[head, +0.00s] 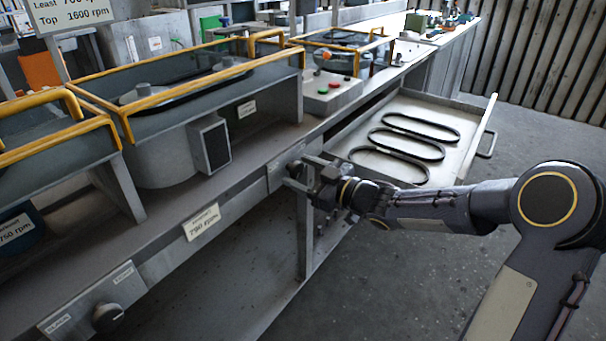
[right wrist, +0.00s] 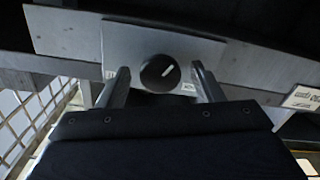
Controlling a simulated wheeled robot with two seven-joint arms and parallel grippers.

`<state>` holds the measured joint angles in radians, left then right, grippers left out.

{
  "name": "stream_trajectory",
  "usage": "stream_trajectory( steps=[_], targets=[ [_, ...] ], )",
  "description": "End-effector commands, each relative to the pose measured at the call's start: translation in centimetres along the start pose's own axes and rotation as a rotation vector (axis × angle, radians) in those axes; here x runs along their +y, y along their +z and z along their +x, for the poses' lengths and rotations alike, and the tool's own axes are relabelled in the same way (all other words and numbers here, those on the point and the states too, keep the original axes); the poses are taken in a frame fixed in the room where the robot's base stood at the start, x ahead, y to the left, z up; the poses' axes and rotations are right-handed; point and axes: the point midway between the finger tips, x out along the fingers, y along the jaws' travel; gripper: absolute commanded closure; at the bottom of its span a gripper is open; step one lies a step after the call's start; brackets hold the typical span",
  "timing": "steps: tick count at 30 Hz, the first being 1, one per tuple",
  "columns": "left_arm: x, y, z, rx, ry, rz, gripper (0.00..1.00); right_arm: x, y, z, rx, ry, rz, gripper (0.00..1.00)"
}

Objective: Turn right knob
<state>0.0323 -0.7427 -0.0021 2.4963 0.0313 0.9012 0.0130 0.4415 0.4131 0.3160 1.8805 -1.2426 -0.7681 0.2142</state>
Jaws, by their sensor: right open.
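The right knob (right wrist: 160,73) is a round black dial with a white pointer line, on a pale metal plate (right wrist: 75,35) on the bench front. In the right wrist view the pointer slants toward the upper right. My right gripper (right wrist: 160,69) is open, with one finger on each side of the knob and a gap showing on both sides. In the head view my right gripper (head: 297,174) is at the bench front and largely hides this knob. Another knob (head: 107,316) sits on a plate at the lower left. My left gripper is not in view.
An open drawer (head: 463,163) holding several black belts juts out just right of my right gripper. A control box (head: 331,93) with coloured buttons and yellow-railed housings (head: 160,140) stand on the bench above. A speed label (head: 201,222) hangs between the knobs. Floor in front is clear.

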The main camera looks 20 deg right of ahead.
Motion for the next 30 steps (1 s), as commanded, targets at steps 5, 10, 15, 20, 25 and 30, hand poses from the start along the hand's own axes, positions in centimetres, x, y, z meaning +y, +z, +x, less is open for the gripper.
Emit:
stream_trajectory(
  steps=[5,10,15,20,25,30],
  targets=[
    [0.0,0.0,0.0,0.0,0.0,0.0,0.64,0.0,0.0,0.1,0.0,0.0,0.0,0.4],
    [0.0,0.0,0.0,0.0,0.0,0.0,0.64,0.0,0.0,0.1,0.0,0.0,0.0,0.54],
    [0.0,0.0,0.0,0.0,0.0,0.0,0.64,0.0,0.0,0.1,0.0,0.0,0.0,0.76],
    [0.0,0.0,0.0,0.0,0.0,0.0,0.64,0.0,0.0,0.1,0.0,0.0,-0.002,0.84],
    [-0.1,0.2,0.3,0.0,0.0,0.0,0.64,-0.1,0.1,0.1,0.0,-0.001,-0.027,0.84],
    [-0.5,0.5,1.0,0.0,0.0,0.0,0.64,-0.1,0.2,0.1,0.001,-0.001,-0.103,0.84]
  ],
)
